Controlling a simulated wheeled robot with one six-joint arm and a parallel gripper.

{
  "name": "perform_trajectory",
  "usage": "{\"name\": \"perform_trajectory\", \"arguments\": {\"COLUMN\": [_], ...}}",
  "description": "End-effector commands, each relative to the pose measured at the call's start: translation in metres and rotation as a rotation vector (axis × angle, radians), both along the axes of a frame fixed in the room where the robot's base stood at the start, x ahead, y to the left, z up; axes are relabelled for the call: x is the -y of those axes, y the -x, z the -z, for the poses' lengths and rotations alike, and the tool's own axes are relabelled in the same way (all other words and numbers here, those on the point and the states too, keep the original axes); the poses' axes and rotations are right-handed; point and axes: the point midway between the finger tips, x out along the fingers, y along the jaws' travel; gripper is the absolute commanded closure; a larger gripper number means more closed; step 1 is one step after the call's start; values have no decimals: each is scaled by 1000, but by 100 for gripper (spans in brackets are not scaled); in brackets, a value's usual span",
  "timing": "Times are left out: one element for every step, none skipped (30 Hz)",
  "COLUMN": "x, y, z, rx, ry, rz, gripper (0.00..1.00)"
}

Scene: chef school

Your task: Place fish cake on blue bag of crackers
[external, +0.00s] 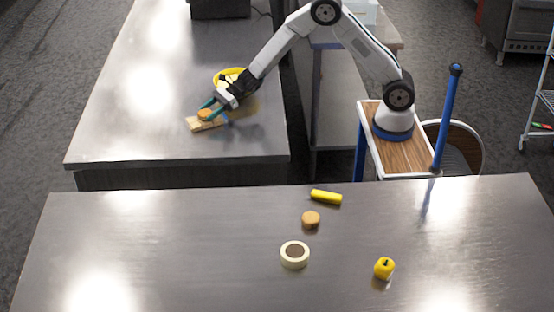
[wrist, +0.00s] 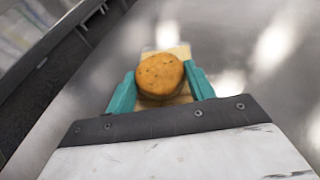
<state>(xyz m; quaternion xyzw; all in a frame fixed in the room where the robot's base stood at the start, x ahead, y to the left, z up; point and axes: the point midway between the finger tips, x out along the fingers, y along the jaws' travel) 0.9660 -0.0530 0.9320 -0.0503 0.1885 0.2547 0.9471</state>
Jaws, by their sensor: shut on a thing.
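The fish cake (external: 205,115) is a round orange-brown patty at the front of the far counter. In the wrist view the fish cake (wrist: 160,76) lies between the two teal fingers of my gripper (wrist: 160,92). My gripper (external: 208,106) is shut on it. A flat tan rectangular pack (external: 212,124) lies directly below the fish cake, and its pale end (wrist: 180,51) shows past the cake in the wrist view. I cannot tell whether the cake touches it. No blue bag is clearly visible; the pack looks tan, perhaps the crackers.
A yellow bowl (external: 219,75) with pale contents stands just behind my gripper. A dark appliance (external: 220,8) is at the counter's back. The near counter (external: 150,245) holds a yellow cylinder (external: 326,197), a brown round item (external: 311,219), a cream ring-shaped item (external: 295,262) and a yellow pepper-like item (external: 384,267).

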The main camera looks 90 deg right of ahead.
Motion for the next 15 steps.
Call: {"name": "perform_trajectory", "arguments": {"x": [0, 0, 0, 0, 0, 0, 0, 0, 0, 0, 0, 0, 0, 1, 3], "y": [0, 0, 0, 0, 0, 0, 0, 0, 0, 0, 0, 0, 0, 1, 4], "z": [2, 1, 1, 1, 1, 1, 1, 1, 1, 1, 1, 0, -2, -3, -5], "rx": [-1, 0, 0, 0, 0, 0, 0, 0, 0, 0, 0, 0, 1, 1, 1], "ry": [0, -1, 0, 0, 0, -1, -1, -1, -1, -1, 0, 0, -1, 0, -1], "rz": [0, 0, 0, 0, 0, 0, 0, 0, 0, 0, 0, 0, 0, 1, 1], "gripper": [44, 35, 24, 24, 24, 24, 24, 24, 24, 24, 24, 24, 24, 24, 24]}}
